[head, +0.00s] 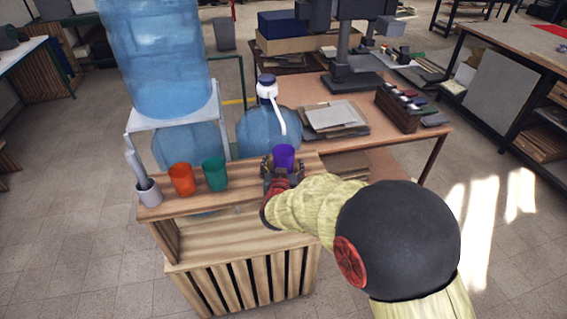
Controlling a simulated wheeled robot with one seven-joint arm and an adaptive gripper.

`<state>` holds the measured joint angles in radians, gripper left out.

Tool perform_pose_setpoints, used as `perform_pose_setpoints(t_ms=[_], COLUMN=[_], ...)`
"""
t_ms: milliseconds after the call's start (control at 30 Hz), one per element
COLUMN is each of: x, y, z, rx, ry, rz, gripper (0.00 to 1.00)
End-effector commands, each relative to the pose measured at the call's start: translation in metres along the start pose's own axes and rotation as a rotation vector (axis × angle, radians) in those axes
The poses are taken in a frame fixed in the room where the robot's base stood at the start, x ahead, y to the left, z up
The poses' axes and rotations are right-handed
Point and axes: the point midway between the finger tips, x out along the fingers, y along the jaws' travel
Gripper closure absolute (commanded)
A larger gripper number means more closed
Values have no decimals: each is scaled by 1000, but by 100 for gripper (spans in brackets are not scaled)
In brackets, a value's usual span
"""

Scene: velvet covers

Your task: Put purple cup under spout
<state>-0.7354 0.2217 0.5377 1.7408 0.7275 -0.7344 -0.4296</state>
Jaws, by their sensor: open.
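The purple cup (284,156) stands upright at the right end of the wooden stand's top. My gripper (282,171) is open, with its fingers on either side of the cup; whether they touch it is too small to tell. The cup's lower part is hidden by the gripper. A blue water bottle (256,132) with a dark blue and white pump top (267,88) is just behind. Its white spout (281,118) curves down, and its tip appears just above the cup's rim in the picture. Exact depth alignment cannot be told.
A green cup (214,174), an orange cup (181,179) and a grey holder (148,192) stand left on the wooden stand (240,184). A large blue water jug (160,60) stands on a white frame behind them. A brown table (400,140) lies at the back right.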

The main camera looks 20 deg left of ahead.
Motion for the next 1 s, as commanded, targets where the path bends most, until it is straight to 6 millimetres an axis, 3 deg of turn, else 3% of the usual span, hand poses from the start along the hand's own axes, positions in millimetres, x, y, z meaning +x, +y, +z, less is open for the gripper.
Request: perform_pose_setpoints(t_ms=[500,867,1000], x=[-93,-110,-113], y=[-1,1,13], z=[0,0,-15], rx=[-1,0,27], ry=[0,-1,-22], rz=[-2,-1,-24], gripper=[29,29,29])
